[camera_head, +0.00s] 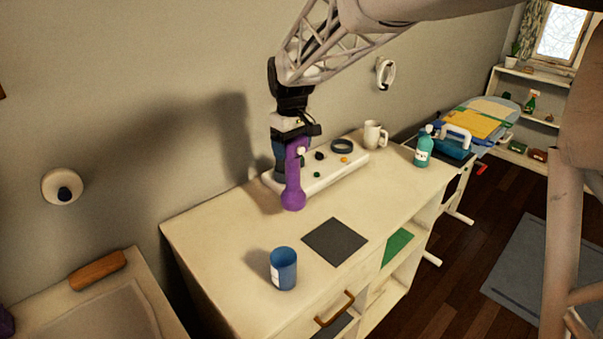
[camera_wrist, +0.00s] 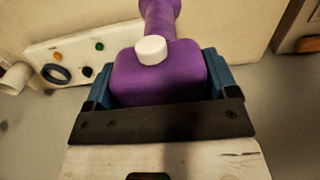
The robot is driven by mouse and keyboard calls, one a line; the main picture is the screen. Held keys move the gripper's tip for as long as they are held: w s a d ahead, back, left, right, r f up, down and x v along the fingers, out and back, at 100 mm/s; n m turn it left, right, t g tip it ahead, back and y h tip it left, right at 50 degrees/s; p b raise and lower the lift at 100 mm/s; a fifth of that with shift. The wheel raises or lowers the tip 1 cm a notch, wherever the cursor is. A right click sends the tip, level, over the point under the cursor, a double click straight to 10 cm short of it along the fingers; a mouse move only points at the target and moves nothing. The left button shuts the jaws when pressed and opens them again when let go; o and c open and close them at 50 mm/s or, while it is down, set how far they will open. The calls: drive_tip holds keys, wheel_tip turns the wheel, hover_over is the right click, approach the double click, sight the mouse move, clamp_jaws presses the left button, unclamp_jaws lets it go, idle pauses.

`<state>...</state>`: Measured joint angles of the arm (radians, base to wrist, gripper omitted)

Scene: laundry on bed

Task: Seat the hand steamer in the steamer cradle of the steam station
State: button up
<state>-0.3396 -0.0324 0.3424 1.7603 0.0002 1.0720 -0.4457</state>
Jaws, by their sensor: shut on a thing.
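The purple hand steamer (camera_head: 292,185) hangs roughly upright below my gripper (camera_head: 291,148), in front of the left part of the steam station. My gripper is shut on it. In the wrist view the steamer (camera_wrist: 158,75), with a white round knob, sits between the blue fingers of my gripper (camera_wrist: 158,82). The steam station (camera_head: 325,178) is a long white block against the wall with small coloured knobs. A dark ring (camera_head: 341,146), which looks like the steamer cradle, stands at its right end, apart from the steamer. I cannot tell whether the steamer touches the station.
A white mug (camera_head: 374,135) and a teal bottle (camera_head: 423,148) stand right of the station. A blue cup (camera_head: 283,268) and a dark flat mat (camera_head: 335,242) are nearer on the dresser top (camera_head: 225,245). The wall is close behind the station.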

sight(293, 170)
drive_tip(key=shift+f, duration=2.05)
drive_tip(key=shift+f, duration=1.85)
drive_tip(key=o, duration=1.5)
wheel_tip(293, 170, up, 12)
drive_tip(key=shift+f, duration=0.1)
drive_tip(key=shift+r, duration=0.2)
